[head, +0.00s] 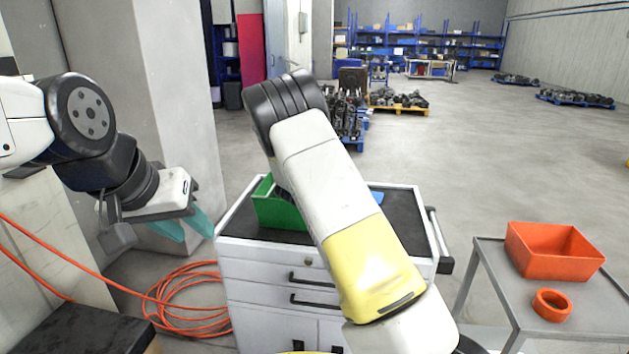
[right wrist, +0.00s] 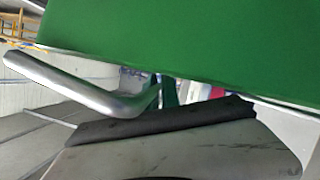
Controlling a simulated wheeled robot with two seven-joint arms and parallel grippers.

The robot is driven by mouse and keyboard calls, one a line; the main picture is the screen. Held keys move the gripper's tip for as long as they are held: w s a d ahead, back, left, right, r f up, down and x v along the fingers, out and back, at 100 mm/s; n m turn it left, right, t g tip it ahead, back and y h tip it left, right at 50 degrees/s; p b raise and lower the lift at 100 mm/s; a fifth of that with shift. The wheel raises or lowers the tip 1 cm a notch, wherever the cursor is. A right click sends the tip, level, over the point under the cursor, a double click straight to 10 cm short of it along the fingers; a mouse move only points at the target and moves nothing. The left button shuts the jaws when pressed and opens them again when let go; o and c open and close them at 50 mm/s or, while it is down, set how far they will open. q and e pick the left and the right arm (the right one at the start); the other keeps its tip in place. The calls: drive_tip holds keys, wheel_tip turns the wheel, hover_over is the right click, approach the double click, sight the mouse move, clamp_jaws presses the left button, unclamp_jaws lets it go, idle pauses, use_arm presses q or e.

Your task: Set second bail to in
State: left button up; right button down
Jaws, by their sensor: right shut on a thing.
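A green box (head: 280,205) stands on the cabinet's dark top in the head view, partly hidden by my right arm. In the right wrist view a large green side (right wrist: 210,38) fills the top. A bent silver bar (right wrist: 95,95), which looks like a bail, runs below it from the left to my right gripper (right wrist: 152,88). The right gripper is shut on this bar, its contact largely hidden by a grey and black part in front. In the head view the right gripper is hidden behind its own arm.
The white drawer cabinet (head: 262,262) has a side handle on its right. A grey side table (head: 490,258) holds an orange bin (head: 550,252) and an orange ring (head: 552,305). An orange hose (head: 185,300) lies coiled on the floor at left. A pillar (head: 140,110) stands behind my left arm.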

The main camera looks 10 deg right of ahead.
drive_tip(key=shift+f, duration=0.1)
idle(0.3)
drive_tip(key=c, duration=1.6)
unclamp_jaws()
drive_tip(key=shift+o, duration=0.2)
drive_tip(key=v, duration=0.7)
drive_tip(key=shift+s+a, duration=0.25)
drive_tip(key=shift+s, duration=0.05)
